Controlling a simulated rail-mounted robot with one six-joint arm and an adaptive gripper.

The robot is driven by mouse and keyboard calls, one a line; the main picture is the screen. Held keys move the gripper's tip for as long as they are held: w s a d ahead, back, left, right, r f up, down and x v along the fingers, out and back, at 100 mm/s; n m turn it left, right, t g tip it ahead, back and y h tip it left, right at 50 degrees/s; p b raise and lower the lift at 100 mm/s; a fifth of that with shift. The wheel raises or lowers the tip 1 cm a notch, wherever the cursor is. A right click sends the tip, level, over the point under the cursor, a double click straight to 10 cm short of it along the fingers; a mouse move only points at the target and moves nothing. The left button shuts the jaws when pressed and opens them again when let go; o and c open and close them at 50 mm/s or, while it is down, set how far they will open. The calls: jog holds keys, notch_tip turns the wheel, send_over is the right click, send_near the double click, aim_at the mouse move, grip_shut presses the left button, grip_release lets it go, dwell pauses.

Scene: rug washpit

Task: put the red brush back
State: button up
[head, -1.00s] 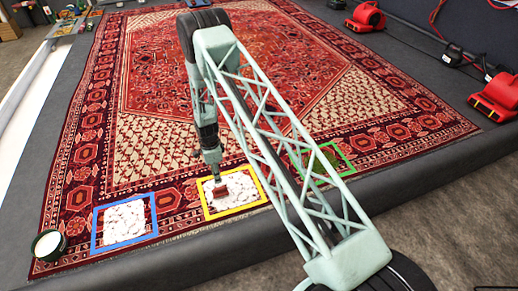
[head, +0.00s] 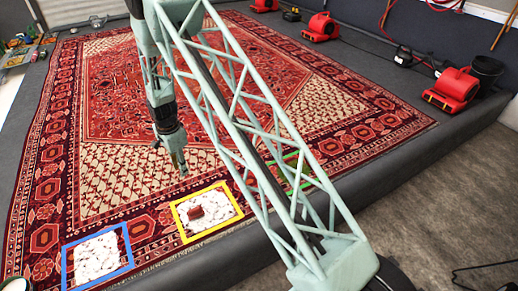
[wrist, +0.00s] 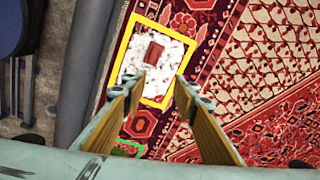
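The red brush (head: 196,212) lies on a patch of white foam inside the yellow frame (head: 238,211) on the rug (head: 130,185). In the wrist view the brush (wrist: 154,53) lies within the yellow frame (wrist: 122,50), beyond my fingertips and apart from them. My gripper (head: 181,170) hangs above the rug, a little up and left of the brush in the head view. Its two fingers stand apart with nothing between them in the wrist view (wrist: 161,82).
A blue frame (head: 66,268) with white foam lies left of the yellow one. A green frame (head: 305,172) is partly hidden behind my arm. A bucket (head: 15,284) is cut off at the lower left. Red blowers (head: 452,88) stand along the right edge.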

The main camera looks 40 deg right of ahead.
jog(key=s+r+n, duration=0.2)
jog(key=s+r, duration=0.1)
jog(key=r, duration=0.8)
jog(key=s+r+n, duration=0.2)
jog(key=s+r, duration=0.1)
jog(key=r, duration=0.8)
jog(key=s+d+r+n+t, duration=0.1)
jog(key=s+r+n, duration=0.1)
jog(key=s+r, duration=0.6)
jog(key=s+r+n+t, duration=0.15)
jog(key=s+r, duration=0.35)
jog(key=r, duration=0.6)
jog(key=s+r+n, duration=0.3)
jog(key=s+r, duration=0.1)
jog(key=s, duration=0.8)
jog(key=s+r+n, duration=0.2)
jog(key=s+r, duration=0.2)
jog(key=s, duration=0.9)
jog(key=s+d+r+n, duration=0.1)
jog(key=s+r+n, duration=0.2)
jog(key=s, duration=1)
jog(key=shift+s+r+n+t, duration=0.25)
jog(key=shift+r+n+t, duration=0.1)
jog(key=shift+r, duration=0.15)
jog(key=shift+a+r, duration=0.1)
